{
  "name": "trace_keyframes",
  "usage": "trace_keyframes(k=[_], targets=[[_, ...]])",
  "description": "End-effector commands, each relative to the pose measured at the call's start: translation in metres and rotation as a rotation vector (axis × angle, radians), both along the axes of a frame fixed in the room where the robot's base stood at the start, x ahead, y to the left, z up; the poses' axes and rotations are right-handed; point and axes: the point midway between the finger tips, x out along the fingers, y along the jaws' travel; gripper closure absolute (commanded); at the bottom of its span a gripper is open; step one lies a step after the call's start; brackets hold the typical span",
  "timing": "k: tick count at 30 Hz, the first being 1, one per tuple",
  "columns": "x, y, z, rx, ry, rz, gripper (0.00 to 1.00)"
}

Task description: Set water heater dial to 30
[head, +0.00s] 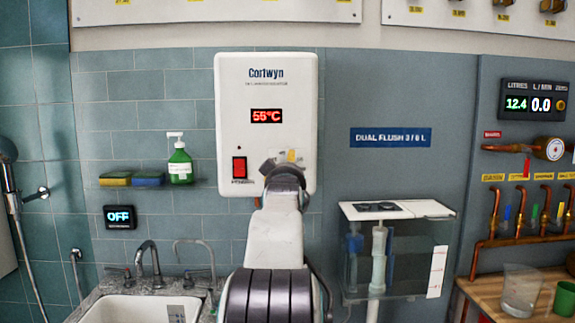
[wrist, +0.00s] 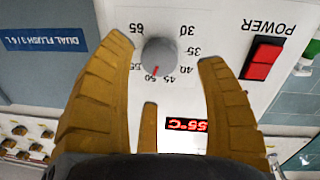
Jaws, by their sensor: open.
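The white water heater (head: 232,85) hangs on the tiled wall, and its red display (head: 266,116) reads 55°C. In the wrist view, upside down, its grey round dial (wrist: 160,56) has a red pointer mark near 50. In the head view my gripper (head: 288,160) is before the heater's lower right and hides the dial.
A lit red power switch (head: 239,167) is left of the dial in the head view. A green soap bottle (head: 180,162) and sponges (head: 115,179) sit on the left. A clear cistern (head: 400,255) stands at the lower right. A sink (head: 140,308) is below left.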

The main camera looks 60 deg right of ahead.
Motion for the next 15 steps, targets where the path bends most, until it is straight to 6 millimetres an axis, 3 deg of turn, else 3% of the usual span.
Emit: trace_keyframes(k=[6, 15], targets=[[0.012, -0.023, 0.002, 0.000, 0.001, 0.000, 0.34], [0.020, -0.037, 0.001, -0.001, 0.002, 0.000, 0.34]])
